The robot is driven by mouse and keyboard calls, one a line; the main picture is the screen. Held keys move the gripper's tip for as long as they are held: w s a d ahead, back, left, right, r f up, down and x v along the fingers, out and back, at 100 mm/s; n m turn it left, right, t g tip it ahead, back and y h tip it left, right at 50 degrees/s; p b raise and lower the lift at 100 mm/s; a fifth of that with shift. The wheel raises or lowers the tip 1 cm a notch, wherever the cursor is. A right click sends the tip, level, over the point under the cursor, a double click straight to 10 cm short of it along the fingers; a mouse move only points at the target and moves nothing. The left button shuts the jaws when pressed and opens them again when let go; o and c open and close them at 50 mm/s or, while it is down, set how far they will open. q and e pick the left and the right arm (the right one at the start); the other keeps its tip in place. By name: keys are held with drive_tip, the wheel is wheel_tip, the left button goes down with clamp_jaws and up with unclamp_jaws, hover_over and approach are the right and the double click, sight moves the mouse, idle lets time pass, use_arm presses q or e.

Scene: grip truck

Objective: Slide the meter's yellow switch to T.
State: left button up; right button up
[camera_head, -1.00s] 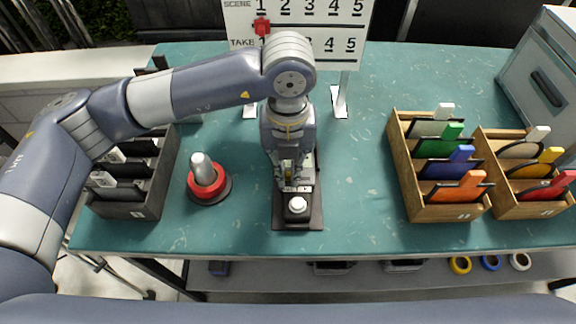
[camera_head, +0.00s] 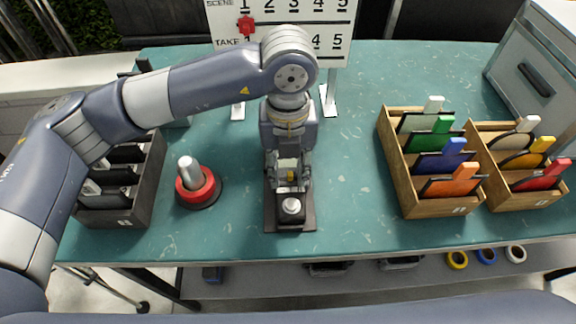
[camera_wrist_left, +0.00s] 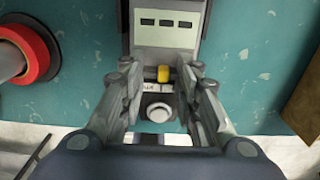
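The meter (camera_head: 272,224) lies on a dark base on the teal table, partly hidden under my left arm. In the left wrist view its grey body (camera_wrist_left: 167,33) has a pale panel with dark windows. Its yellow switch (camera_wrist_left: 163,73) sits above a small white lettered strip (camera_wrist_left: 155,88), whose letters I cannot read surely. A round white knob (camera_wrist_left: 158,112) is nearer; it shows in the head view too (camera_head: 291,206). My left gripper (camera_head: 289,183) is over the meter, pointing down. In the wrist view its fingers (camera_wrist_left: 163,88) are apart, one each side of the switch, with visible gaps.
A red ring on a post (camera_head: 195,186) stands left of the meter, beside a dark slotted rack (camera_head: 128,210). Wooden boxes of coloured paddles (camera_head: 436,208) stand at right. A white scene board (camera_head: 225,28) is behind. Table between meter and boxes is clear.

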sight(288, 174)
use_arm(q)
wheel_tip(288, 174, up, 12)
idle(0.5)
idle(0.3)
